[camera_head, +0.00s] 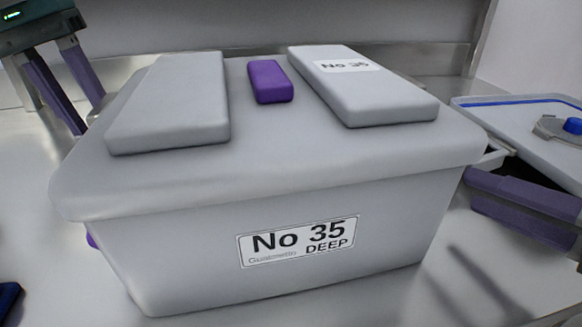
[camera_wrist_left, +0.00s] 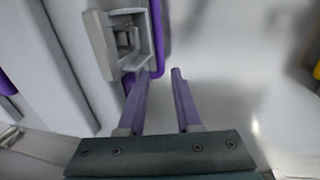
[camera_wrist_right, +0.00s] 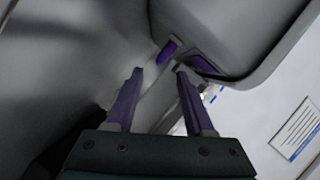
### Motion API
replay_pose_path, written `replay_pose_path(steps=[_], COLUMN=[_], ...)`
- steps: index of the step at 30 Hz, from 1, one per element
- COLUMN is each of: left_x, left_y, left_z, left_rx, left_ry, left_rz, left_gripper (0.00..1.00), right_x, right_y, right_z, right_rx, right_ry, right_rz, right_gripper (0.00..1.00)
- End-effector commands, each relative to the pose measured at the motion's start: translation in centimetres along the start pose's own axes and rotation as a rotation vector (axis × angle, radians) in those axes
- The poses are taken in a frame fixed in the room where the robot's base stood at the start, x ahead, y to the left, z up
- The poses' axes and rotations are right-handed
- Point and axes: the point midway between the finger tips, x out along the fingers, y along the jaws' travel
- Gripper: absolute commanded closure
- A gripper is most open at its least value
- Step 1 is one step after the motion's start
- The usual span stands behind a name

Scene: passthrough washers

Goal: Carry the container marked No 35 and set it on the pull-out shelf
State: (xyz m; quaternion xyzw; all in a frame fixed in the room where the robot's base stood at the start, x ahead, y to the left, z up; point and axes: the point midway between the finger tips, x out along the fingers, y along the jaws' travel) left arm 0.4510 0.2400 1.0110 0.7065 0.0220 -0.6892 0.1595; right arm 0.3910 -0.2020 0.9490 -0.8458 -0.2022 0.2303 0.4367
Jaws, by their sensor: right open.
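The large grey lidded container (camera_head: 180,235) marked "No 35 DEEP" stands upright on a shiny metal surface. Its lid bears two grey raised blocks and a small purple block (camera_head: 270,82). My left gripper (camera_head: 92,118) is open at its far left side. In the left wrist view its fingers (camera_wrist_left: 160,78) are apart and empty beside a grey bracket (camera_wrist_left: 97,40) with purple edging. My right gripper (camera_head: 472,190) is open by the container's right side. In the right wrist view its fingers (camera_wrist_right: 160,70) point at a grey corner with purple pieces (camera_wrist_right: 204,63). I cannot pick out the pull-out shelf.
A pale tray-like unit with a blue rim (camera_head: 515,99) and a blue-knobbed fitting (camera_head: 560,128) stands at the right. A dark blue object (camera_head: 8,297) lies at the lower left. A metal wall (camera_head: 240,25) closes the back.

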Motion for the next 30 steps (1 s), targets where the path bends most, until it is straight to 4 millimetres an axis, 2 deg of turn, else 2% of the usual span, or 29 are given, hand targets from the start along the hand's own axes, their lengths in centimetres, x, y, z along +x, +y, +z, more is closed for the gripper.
replay_pose_path(steps=[9, 13, 18, 26, 30], left_x=[5.4, 6.9, 7.8, 7.9, 7.9], left_y=[0.0, -0.1, 0.0, 0.0, 0.0], left_z=[0.1, 0.0, 0.0, 0.0, 0.0], left_rx=[-0.001, -0.002, 0.0, 0.0, -0.001], left_ry=[-0.003, -0.002, 0.001, 0.002, 0.002], left_rz=[-0.001, -0.001, 0.0, 0.0, 0.0], left_gripper=[0.67, 0.67, 0.67, 0.67, 0.79], right_x=[5.5, 7.0, 7.9, 8.0, 7.9], right_y=[-0.2, -0.1, -0.1, -0.1, -0.1], right_z=[-0.1, -0.1, 0.0, 0.0, 0.0], right_rx=[-0.001, -0.001, -0.002, -0.002, -0.002], right_ry=[0.003, 0.002, 0.0, 0.0, 0.0], right_rz=[-0.004, -0.002, -0.002, -0.001, -0.001], right_gripper=[0.47, 0.47, 0.47, 0.47, 0.59])
